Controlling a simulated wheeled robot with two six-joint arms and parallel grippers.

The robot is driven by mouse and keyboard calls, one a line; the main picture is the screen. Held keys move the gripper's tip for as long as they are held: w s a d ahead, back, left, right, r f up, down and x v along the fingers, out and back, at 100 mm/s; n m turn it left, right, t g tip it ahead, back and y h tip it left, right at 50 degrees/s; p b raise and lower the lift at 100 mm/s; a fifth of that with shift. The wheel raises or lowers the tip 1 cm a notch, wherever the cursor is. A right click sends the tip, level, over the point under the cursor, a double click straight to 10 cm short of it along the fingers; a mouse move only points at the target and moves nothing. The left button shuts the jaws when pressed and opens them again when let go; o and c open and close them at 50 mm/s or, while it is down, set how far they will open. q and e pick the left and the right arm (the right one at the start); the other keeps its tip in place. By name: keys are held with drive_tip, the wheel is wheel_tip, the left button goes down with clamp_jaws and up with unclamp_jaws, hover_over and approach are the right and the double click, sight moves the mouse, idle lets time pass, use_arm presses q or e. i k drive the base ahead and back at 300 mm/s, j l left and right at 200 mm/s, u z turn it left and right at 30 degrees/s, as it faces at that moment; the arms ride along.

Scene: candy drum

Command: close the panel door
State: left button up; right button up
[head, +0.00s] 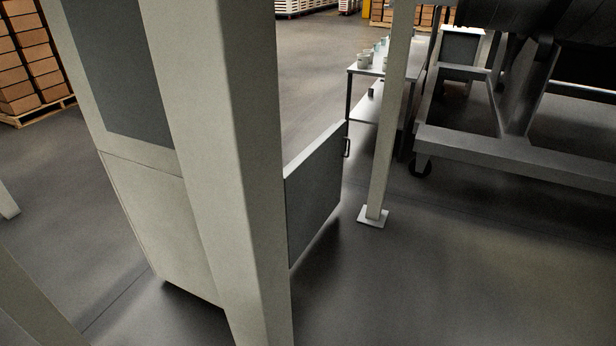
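The panel door (318,190) is a dark grey flat panel with a pale top edge. It stands open, swung out to the right of a pale cabinet (160,222), with part of it hidden behind a thick pale post (222,150). A small dark handle (347,147) sits at the door's far edge. The cabinet's upper part carries a dark grey panel (115,70). The door's hinge side and the cabinet opening are hidden behind the post. Neither of my grippers shows in the head view.
A thinner post (392,120) with a square foot stands right of the door. Behind it is a table (375,71) with several cups. A heavy grey frame on casters (520,155) stands at right. Stacked boxes (25,55) are at far left. Floor (450,270) at front right is clear.

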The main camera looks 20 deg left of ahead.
sight(313, 181)
drive_tip(key=i+l+u, duration=0.25)
drive_tip(key=l+u, duration=0.2)
drive_tip(key=l, duration=0.15)
drive_tip(key=i+l+u, duration=0.35)
drive_tip(key=l, duration=0.35)
drive_tip(key=i+l, duration=0.15)
drive_tip(key=l, duration=0.35)
drive_tip(key=i+l+u, duration=0.15)
drive_tip(key=l, duration=0.3)
